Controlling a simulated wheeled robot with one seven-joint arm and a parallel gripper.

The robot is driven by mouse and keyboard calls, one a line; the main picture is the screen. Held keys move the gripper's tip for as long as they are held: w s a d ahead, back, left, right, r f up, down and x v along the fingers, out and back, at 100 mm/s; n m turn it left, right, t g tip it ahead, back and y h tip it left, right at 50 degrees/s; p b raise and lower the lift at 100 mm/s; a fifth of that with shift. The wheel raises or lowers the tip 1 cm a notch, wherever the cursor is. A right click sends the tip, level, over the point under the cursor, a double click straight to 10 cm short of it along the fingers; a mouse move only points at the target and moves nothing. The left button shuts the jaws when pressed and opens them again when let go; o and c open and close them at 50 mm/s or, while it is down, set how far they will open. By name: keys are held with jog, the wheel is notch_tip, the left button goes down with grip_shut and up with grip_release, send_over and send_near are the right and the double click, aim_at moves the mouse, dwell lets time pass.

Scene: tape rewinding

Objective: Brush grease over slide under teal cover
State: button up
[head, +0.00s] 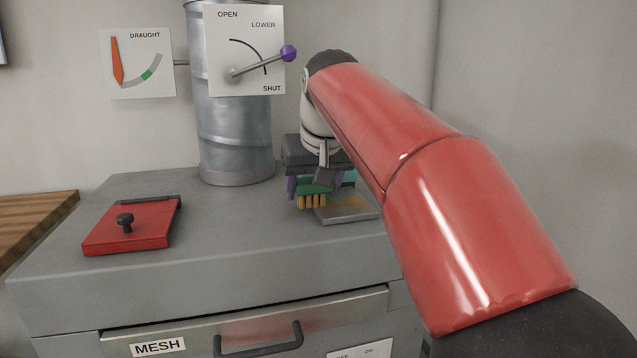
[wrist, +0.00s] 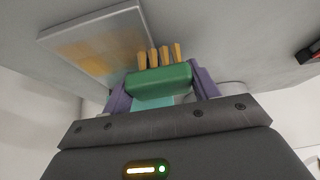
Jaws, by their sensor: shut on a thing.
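My gripper (head: 315,186) has purple fingers and is shut on a green brush block (wrist: 160,82) with several yellow-orange bristles. The bristles are just over or beside the near left edge of a flat grey metal slide (head: 350,215); I cannot tell whether they touch it. The slide also shows in the wrist view (wrist: 62,36), with patchy yellow-orange smears on its face. A teal part (head: 349,177), perhaps the teal cover, shows behind my gripper in the head view and is mostly hidden.
A red lid (head: 130,228) with a black knob lies on the left of the grey top (head: 235,225). A metal pipe (head: 236,140) stands behind, with a purple-knobbed lever (head: 288,54) and a draught gauge (head: 138,63). A MESH drawer (head: 245,325) is in front. The top's middle is clear.

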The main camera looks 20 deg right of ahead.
jog(key=shift+w, duration=0.45)
jog(key=shift+d+r+p, duration=0.15)
jog(key=shift+d+p, duration=0.2)
jog(key=shift+d, duration=1.4)
jog(key=shift+d+f, duration=0.15)
jog(key=shift+d, duration=1.45)
jog(key=shift+d+f, duration=0.1)
jog(key=shift+d, duration=1.45)
jog(key=shift+r, duration=3.05)
notch_tip(320, 180, up, 3)
jog(key=shift+a, duration=0.15)
